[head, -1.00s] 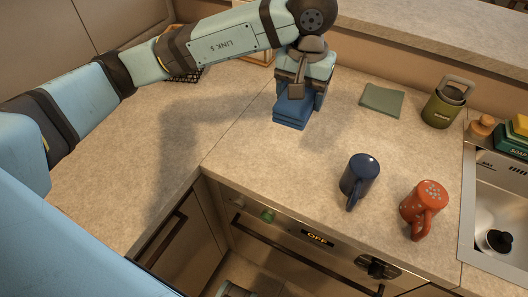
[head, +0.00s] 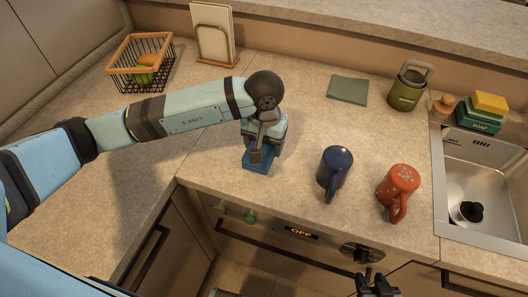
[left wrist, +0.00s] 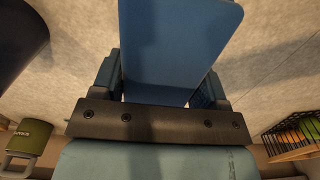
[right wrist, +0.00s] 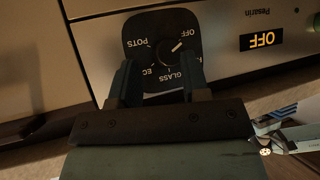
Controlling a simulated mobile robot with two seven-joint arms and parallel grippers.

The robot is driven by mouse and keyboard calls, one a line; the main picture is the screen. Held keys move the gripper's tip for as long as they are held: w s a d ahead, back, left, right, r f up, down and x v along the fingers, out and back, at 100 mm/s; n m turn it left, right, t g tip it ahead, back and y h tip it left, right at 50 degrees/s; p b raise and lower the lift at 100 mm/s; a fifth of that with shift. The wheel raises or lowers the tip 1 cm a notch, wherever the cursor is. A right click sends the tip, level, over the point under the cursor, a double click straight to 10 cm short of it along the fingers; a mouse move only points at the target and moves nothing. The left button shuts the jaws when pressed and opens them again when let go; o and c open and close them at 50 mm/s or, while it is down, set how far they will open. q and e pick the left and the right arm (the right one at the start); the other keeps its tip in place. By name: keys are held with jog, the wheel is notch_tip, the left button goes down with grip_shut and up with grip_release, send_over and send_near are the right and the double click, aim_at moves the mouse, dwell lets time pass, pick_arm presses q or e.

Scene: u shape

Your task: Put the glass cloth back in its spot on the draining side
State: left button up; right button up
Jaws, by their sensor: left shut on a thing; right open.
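My left gripper (head: 262,150) is shut on a blue folded cloth (head: 256,166), close over the counter left of the blue mug. The cloth also fills the upper middle of the left wrist view (left wrist: 180,50), between the fingers. I cannot tell whether it touches the counter. A grey-green folded cloth (head: 348,90) lies flat at the back of the counter. Which cloth is the glass cloth is not marked. My right gripper (head: 377,284) is open at the lower edge, in front of the appliance dial (right wrist: 160,48), with nothing seen between its fingers.
A dark blue mug (head: 335,168) and a red speckled mug (head: 399,187) stand near the front edge. A green canister (head: 407,94), soap box (head: 479,119) and sink (head: 480,165) are right. A wire basket (head: 140,68) and a board rack (head: 214,35) stand back left.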

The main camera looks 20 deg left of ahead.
pick_arm(q)
jog(key=shift+f, duration=2.3)
jog(key=o, duration=0.9)
jog(key=shift+r+p, duration=0.3)
notch_tip(320, 180, up, 12)
jog(key=shift+f+b, duration=0.15)
jog(key=shift+b, duration=0.65)
